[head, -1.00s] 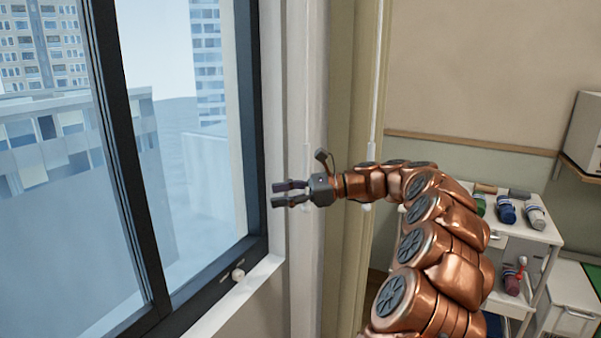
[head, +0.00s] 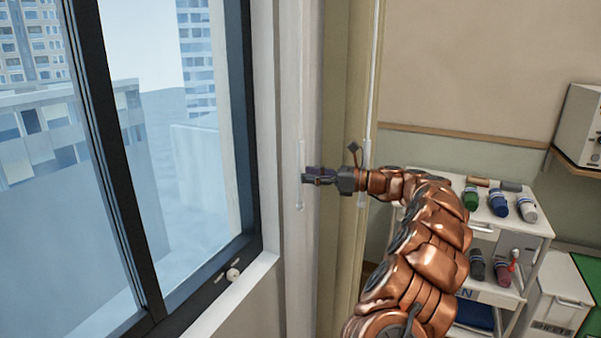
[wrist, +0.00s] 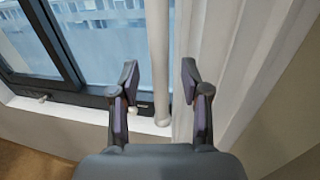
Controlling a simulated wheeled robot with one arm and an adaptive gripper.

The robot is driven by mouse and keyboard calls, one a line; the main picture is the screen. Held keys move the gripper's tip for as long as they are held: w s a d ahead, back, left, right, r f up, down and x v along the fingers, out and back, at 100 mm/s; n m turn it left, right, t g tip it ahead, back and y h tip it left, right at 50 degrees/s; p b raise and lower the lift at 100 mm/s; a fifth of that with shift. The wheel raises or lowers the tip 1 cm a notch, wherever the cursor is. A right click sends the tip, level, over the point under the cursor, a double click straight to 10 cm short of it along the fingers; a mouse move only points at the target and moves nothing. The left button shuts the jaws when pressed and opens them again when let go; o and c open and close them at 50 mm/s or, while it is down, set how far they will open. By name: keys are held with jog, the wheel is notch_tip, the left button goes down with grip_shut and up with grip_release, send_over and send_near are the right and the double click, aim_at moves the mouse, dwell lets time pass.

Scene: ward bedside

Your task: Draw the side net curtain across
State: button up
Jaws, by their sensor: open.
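A white net curtain (head: 320,90) hangs bunched beside the window, and its pale folds (wrist: 205,50) fill the right of the wrist view. A thin white wand (head: 301,160) hangs in front of it. In the wrist view the wand (wrist: 158,50) runs down between my two fingers, its lower end lying beyond them. My gripper (head: 306,180) is level with the wand's lower part, fingers pointing left. In the wrist view my gripper (wrist: 160,80) is open. I cannot tell whether a finger touches the wand.
A dark-framed window (head: 245,130) with a white sill (head: 215,305) is on the left. A beige drape (head: 345,90) with a second white wand (head: 372,90) hangs right of the net. A white trolley (head: 500,228) with several bottles stands behind my arm.

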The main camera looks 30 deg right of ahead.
jog(key=shift+x, duration=1.7)
grip_shut()
